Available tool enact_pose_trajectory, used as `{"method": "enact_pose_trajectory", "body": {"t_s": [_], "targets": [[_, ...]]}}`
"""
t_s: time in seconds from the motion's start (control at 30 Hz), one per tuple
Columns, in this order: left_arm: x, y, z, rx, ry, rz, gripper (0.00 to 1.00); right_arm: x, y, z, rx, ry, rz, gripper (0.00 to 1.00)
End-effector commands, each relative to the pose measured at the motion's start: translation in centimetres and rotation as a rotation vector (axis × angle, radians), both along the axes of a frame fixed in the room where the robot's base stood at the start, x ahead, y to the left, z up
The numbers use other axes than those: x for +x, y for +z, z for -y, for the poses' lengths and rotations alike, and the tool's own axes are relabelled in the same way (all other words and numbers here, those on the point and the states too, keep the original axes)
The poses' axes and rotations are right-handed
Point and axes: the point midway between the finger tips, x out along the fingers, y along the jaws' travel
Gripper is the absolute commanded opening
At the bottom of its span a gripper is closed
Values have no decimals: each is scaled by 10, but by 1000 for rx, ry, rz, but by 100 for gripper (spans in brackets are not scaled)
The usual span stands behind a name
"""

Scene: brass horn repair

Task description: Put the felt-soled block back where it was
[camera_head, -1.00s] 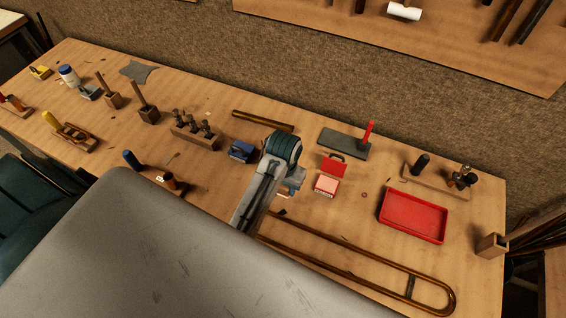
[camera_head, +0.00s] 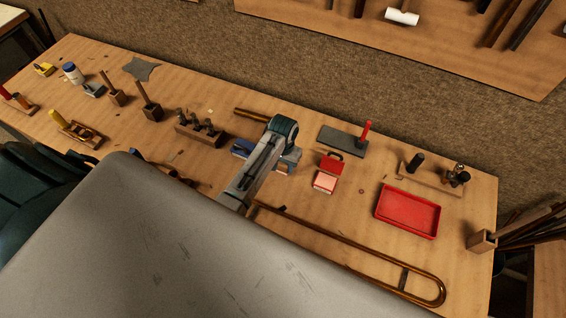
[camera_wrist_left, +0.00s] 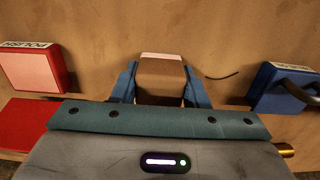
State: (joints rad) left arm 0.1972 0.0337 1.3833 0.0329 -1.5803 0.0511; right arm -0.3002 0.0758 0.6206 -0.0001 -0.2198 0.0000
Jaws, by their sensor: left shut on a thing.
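My left gripper (camera_head: 283,166) is above the middle of the workbench, partly hidden by its own wrist in the head view. In the left wrist view its two blue fingers (camera_wrist_left: 160,88) are shut on a brown block (camera_wrist_left: 160,84) with a pale strip along its far edge, which looks like the felt-soled block. The block is between the fingers; I cannot tell whether it touches the bench. A blue box (camera_head: 242,148) is just left of the gripper and also shows at the right of the wrist view (camera_wrist_left: 284,88). My right gripper is not in view.
A red tin (camera_head: 326,181) labelled POLISH in the wrist view (camera_wrist_left: 33,67) stands right of the gripper. A brass slide (camera_head: 350,243) lies in front, a brass tube (camera_head: 250,115) behind. A red tray (camera_head: 408,211) and a grey slab (camera_head: 343,141) are further right.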

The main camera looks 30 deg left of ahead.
Motion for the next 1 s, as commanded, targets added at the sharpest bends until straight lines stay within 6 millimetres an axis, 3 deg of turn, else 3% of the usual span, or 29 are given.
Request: {"method": "enact_pose_trajectory", "body": {"t_s": [0.17, 0.2, 0.3, 0.7, 0.87, 1.0], "targets": [[0, -3, 0, 0, 0, -1, 19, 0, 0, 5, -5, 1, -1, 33], [0, -3, 0, 0, 0, 0, 44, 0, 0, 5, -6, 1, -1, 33], [0, -2, 0, 0, 0, 0, 62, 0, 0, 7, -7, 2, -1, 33], [1, 4, 0, 0, 0, 2, 62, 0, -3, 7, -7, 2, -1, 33], [1, 28, 0, 0, 0, 6, 62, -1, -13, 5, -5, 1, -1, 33], [1, 59, 0, 0, 0, 5, 62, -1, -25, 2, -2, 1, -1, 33]]}}
